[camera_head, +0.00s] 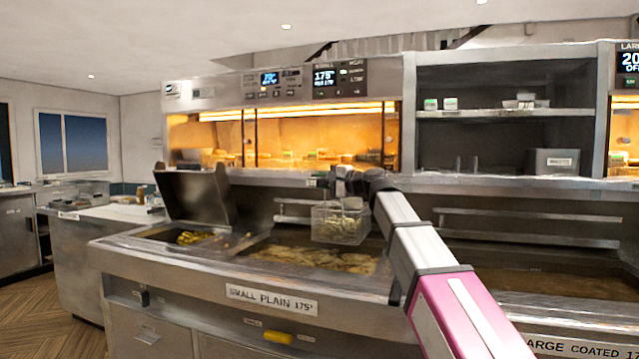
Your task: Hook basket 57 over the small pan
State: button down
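A wire basket (340,224) with pale food in it hangs in front of my gripper (345,185), above the right part of the small pan. No number is readable on the basket. The small pan (262,250) is set in the counter behind the label "SMALL PLAIN 175°" and holds oil with browned pieces. My gripper is dark and small at the end of my arm, at the top of the basket. Its fingers are too small and hidden to show whether they are closed on the basket.
A metal rail (300,219) runs along the back wall behind the pan. A raised lid (195,197) stands at the left over a bin of yellow food (188,238). A larger pan (560,281) labelled "LARGE COATED" lies to the right. Lit warming shelves (290,140) are above.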

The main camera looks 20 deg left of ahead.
jog(key=w+f, duration=0.2)
jog(key=w, duration=0.6)
jog(key=shift+w+d, duration=0.25)
jog(key=shift+d, duration=0.1)
jog(key=shift+f, duration=0.7)
dwell(0.8)
jog(key=c, duration=0.8)
grip_release()
jog(key=shift+c, duration=0.2)
